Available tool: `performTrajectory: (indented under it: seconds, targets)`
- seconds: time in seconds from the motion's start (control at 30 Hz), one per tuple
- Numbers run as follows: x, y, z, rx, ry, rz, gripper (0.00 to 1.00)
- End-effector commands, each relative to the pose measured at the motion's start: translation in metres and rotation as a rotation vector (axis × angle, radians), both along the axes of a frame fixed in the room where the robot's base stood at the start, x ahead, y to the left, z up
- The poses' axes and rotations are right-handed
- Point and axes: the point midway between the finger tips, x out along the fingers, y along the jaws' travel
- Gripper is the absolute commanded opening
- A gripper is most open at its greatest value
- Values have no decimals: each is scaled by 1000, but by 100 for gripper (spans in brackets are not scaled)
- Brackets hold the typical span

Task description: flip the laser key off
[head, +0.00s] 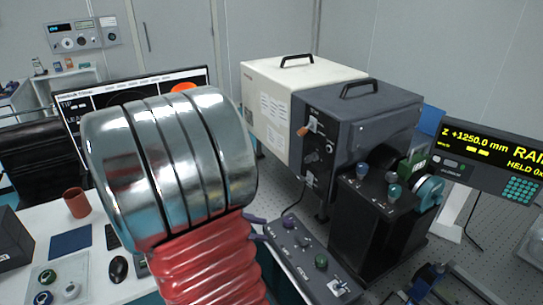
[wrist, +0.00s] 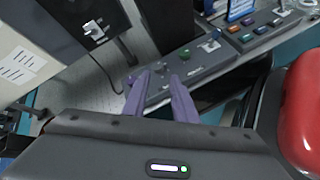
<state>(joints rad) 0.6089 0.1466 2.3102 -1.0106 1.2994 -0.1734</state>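My gripper's two purple fingers (wrist: 158,79) stand apart in the wrist view, with nothing held between them. They point at a grey control box (wrist: 204,68) with a purple knob, a green knob (wrist: 185,54) and a silver lever (wrist: 215,34). In the head view the fingertips (head: 256,228) show just left of this box (head: 305,258). The laser housing's dark panel (head: 325,125) carries an orange handle (head: 303,131) and small switches. A silver switch on a white label (wrist: 95,31) shows on that panel in the wrist view. I cannot tell which control is the laser key.
A black box with teal knobs (head: 385,215) stands right of the control box. A display (head: 490,155) is behind it. A monitor (head: 75,100), mouse (head: 118,269) and red cup (head: 77,203) are at the left. A red rounded object (wrist: 303,110) is at the wrist view's right edge.

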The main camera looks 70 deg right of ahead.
Motion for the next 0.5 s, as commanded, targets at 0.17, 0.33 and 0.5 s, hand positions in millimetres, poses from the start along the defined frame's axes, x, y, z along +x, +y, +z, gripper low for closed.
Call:
performTrajectory:
  seconds: [0.17,0.33,0.5]
  targets:
    - [-6,-48,24,-69,240,98,25]
    - [10,-80,65,-169,424,203,25]
    - [19,-91,100,-240,537,250,25]
